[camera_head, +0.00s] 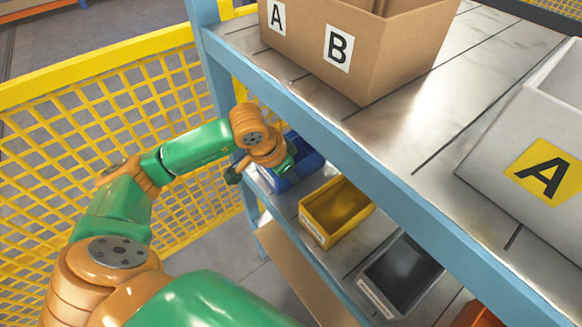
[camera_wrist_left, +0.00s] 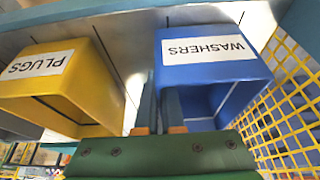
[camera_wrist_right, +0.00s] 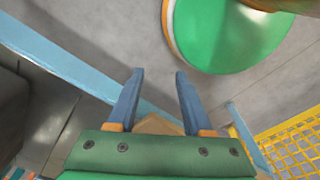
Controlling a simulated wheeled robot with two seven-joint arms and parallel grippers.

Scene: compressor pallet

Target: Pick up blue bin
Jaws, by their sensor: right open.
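The blue bin (camera_wrist_left: 212,62), labelled WASHERS, sits on a lower shelf of the blue rack; the left wrist view shows it upside down. In the head view the blue bin (camera_head: 304,162) is partly hidden by my left wrist. My left gripper (camera_wrist_left: 160,88) is at the bin's side wall. Its fingers are close together, one on each side of that wall, and look shut on it. My right gripper (camera_wrist_right: 153,74) is open and empty, above the grey floor. It does not show in the head view.
A yellow bin (camera_head: 336,208), labelled PLUGS, stands close beside the blue one, with a dark grey bin (camera_head: 400,275) farther along. The rack's blue edge beam (camera_head: 350,150) runs above them. A cardboard box (camera_head: 390,50) is on the upper shelf. A yellow mesh fence (camera_head: 60,150) stands left.

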